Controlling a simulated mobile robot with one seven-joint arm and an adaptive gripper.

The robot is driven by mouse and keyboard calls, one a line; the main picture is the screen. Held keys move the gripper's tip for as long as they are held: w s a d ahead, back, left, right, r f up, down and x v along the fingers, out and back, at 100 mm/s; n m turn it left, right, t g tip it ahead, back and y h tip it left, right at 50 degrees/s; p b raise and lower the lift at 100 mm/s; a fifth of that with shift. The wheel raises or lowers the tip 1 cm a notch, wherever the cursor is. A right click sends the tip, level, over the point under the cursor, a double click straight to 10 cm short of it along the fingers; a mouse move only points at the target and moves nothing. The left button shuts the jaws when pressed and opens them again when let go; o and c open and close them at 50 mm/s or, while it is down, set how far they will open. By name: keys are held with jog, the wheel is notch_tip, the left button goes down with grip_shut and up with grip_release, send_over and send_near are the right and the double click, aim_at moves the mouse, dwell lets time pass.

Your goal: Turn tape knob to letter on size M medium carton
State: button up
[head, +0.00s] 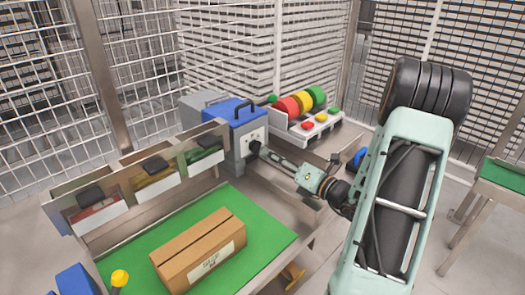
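A brown carton (193,252) lies on the green mat (262,232) of the bench, with a white label (211,261) on its near side. The label's print is too small to read. The tape machine (248,116), grey with a blue top, stands at the back of the bench. A dark knob (254,147) sits on its light front panel. My gripper (262,152) reaches in from the right, with its tip at or very near the knob. Contact and finger opening cannot be made out. The knob's letters and pointer are not legible.
A rack of red, yellow and green rolls (299,102) stands right of the machine, with coloured buttons (322,117) before it. Bins with black tops (155,166) line the bench's back left. A yellow-knobbed lever (120,278) stands front left. Mesh fencing surrounds the area.

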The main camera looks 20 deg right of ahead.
aim_at(259, 149)
jog(key=x, duration=0.4)
jog(key=shift+w+a, duration=0.15)
jog(key=shift+w, duration=0.2)
grip_shut()
